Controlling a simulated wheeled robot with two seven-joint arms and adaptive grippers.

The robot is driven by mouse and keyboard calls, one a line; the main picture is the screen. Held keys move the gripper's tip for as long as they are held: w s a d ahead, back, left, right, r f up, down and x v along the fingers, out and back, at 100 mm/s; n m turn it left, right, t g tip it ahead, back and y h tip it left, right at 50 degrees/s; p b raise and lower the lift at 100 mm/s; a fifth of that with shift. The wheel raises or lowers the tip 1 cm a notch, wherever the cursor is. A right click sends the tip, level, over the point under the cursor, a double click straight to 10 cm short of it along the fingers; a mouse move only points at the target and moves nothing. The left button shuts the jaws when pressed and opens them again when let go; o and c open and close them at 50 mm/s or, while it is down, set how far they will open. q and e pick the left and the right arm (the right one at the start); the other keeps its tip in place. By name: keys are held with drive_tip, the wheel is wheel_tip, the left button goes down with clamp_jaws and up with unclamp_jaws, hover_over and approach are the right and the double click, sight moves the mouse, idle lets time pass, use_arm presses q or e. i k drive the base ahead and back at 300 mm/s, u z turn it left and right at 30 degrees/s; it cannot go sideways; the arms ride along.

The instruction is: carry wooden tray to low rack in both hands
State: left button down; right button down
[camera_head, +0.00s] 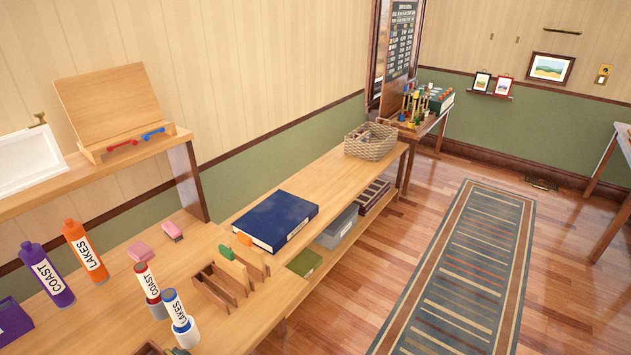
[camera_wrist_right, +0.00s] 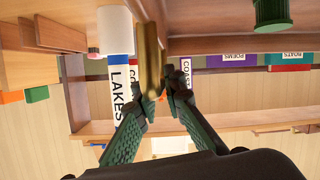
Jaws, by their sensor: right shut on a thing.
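In the right wrist view my right gripper (camera_wrist_right: 165,93) has its green fingers shut on a brass-coloured upright piece (camera_wrist_right: 150,58). This piece meets a brown wooden part (camera_wrist_right: 215,46), which may belong to the wooden tray; I cannot tell. A tube labelled LAKES (camera_wrist_right: 121,75) is close beside the fingers. In the head view no whole tray shows that I can identify for sure; a small wooden edge (camera_head: 150,349) is cut off at the bottom. My left gripper is in neither view. I cannot identify the low rack for sure.
The long bench carries a blue book (camera_head: 275,220), a wooden divider stand (camera_head: 222,290), bottles and labelled tubes. A wicker basket (camera_head: 370,143) stands at its far end. A lower shelf holds a grey box (camera_head: 337,228). The striped rug (camera_head: 465,275) is clear.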

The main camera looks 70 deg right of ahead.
sight(333, 179)
drive_tip(key=k, duration=0.75)
drive_tip(key=z, duration=3.05)
drive_tip(key=i, duration=3.3)
